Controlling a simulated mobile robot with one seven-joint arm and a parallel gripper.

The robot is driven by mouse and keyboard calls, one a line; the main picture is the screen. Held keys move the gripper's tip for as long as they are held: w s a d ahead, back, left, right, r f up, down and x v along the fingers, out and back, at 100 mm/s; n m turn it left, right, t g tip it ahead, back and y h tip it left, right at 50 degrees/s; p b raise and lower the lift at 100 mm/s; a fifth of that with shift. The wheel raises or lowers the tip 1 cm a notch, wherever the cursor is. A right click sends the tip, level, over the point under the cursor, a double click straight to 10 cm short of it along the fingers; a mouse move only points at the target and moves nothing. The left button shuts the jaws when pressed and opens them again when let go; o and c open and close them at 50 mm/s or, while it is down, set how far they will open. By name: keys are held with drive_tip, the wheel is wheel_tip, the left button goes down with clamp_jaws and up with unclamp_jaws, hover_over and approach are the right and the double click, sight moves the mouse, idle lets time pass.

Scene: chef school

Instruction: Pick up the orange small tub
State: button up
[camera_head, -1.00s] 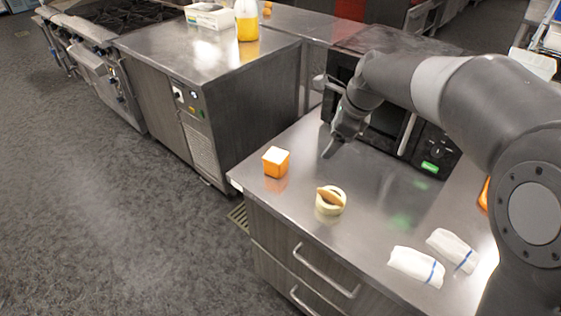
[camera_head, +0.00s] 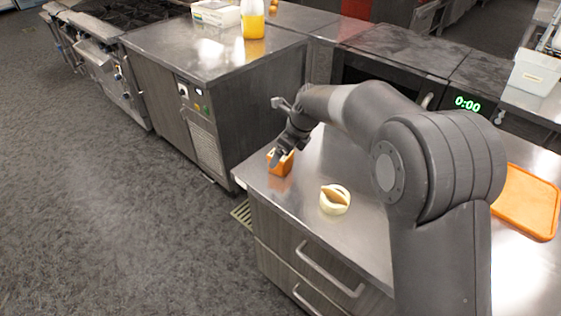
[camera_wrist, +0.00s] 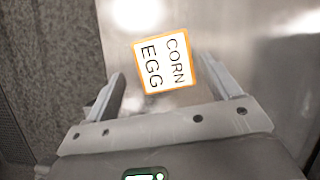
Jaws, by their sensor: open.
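The orange small tub (camera_head: 281,166) stands near the left corner of the steel counter. In the wrist view its white top (camera_wrist: 163,63), edged in orange, reads "CORN EGG". My gripper (camera_head: 279,153) is above the tub in the head view and hides part of its top. In the wrist view my gripper (camera_wrist: 165,90) is open, with one finger to each side and nothing held. The tub lies slightly ahead of the fingertips there, between their lines, turned a little. I cannot tell how high the fingers are above it.
A pale round container (camera_head: 335,204) with a tan piece on it stands right of the tub. An orange board (camera_head: 526,201) lies at the right of the counter (camera_head: 330,150). A microwave (camera_head: 395,76) stands behind. The counter's left edge drops to the floor close to the tub.

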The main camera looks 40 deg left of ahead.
drive_tip(key=x, duration=0.4)
drive_tip(key=shift+w+a+f, duration=0.2)
drive_tip(key=shift+w+a, duration=0.05)
drive_tip(key=shift+a, duration=0.1)
drive_tip(key=shift+c, duration=0.2)
drive_tip(key=c, duration=1.1)
drive_tip(key=shift+c, duration=0.2)
